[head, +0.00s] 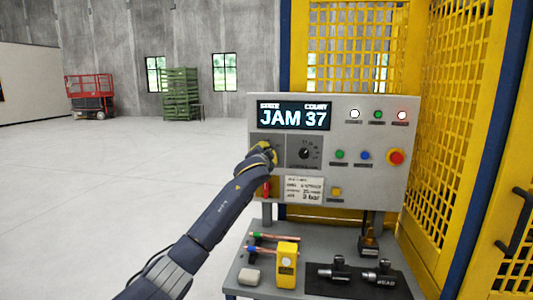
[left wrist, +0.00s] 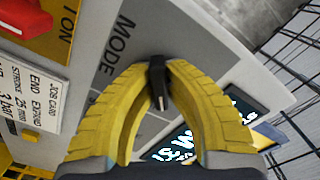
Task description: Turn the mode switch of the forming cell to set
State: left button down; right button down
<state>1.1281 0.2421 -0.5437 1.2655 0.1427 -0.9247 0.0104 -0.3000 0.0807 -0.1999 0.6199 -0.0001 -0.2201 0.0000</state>
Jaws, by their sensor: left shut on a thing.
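The forming cell's grey control panel (head: 365,185) faces me, its display (head: 293,116) reading "JAM 37". My left gripper (head: 268,152) is at the panel's left part, below the display, and hides the mode switch in the head view. In the left wrist view the mode switch (left wrist: 157,80) is a small black knob with a pale pointer line, beside the printed word "MODE". The yellow fingers of my left gripper (left wrist: 158,72) are shut on this knob, one on each side. The setting marks around it are hidden. My right gripper is not in view.
A black dial (head: 304,153) sits right of my gripper, with a red emergency button (head: 396,157) farther right. A red switch handle (left wrist: 25,15) on a yellow plate is close to the gripper. Below, a bench (head: 310,287) holds copper tubes (head: 272,236) and a yellow device (head: 287,264).

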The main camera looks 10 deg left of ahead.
pick_arm(q)
jog(key=shift+m, duration=0.9)
jog(key=c, duration=1.4)
grip_release()
jog(key=s, duration=1.2)
jog(key=shift+d, duration=0.3)
